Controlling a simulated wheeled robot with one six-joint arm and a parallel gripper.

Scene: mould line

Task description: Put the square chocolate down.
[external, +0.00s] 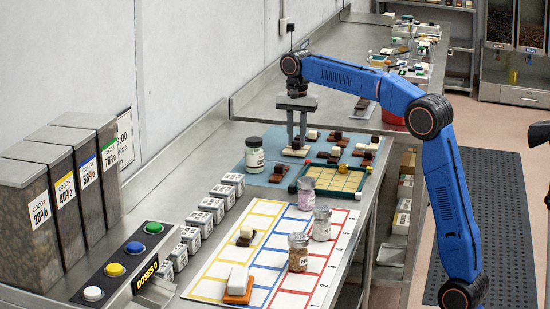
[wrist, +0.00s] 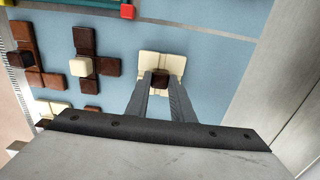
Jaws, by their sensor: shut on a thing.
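My gripper (external: 297,143) reaches down over the far part of the blue mat (external: 262,173). In the wrist view its fingertips (wrist: 161,77) are shut on a small dark brown square chocolate (wrist: 160,82). Directly under or around it is a cream-coloured piece (wrist: 151,58), with flat parts showing at the top and both sides; it also shows in the external view (external: 287,153). The dark chocolate is over the middle of this piece. I cannot tell whether it touches it. The fingers hide the near side of the cream piece.
To the left in the wrist view are brown cross-shaped pieces (wrist: 86,42), some with a small cube on top. A green-edged tray (external: 292,187) stands nearer the camera. Shaker jars (external: 298,253) stand on the coloured grid sheet. A lidded jar (external: 254,155) stands left of my gripper.

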